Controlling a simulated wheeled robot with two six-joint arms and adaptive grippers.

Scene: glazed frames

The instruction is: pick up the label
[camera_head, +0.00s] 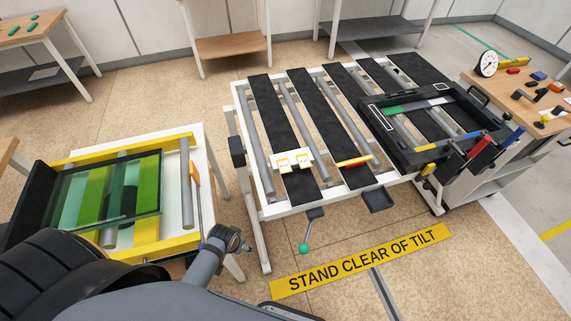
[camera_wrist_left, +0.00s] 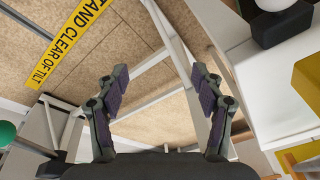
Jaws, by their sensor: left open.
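Two small white-and-yellow labels lie side by side on a pale plate, the left label (camera_head: 283,164) and the right label (camera_head: 304,161), at the front left of the slatted table. Their print is too small to read. My left gripper (camera_head: 228,242) is below and left of them in the head view, apart from them. In the left wrist view my left gripper (camera_wrist_left: 160,105) is open, with nothing between its purple-padded fingers but floor and white table legs behind. No label shows in that view. My right gripper is not in view.
The slatted table (camera_head: 285,212) has a white front rail, a green-knobbed lever (camera_head: 304,248) and a red-and-yellow tool (camera_head: 354,161). A black frame (camera_head: 398,158) lies at its right. A yellow stand with green glass (camera_head: 150,180) is at left. Floor separates the two.

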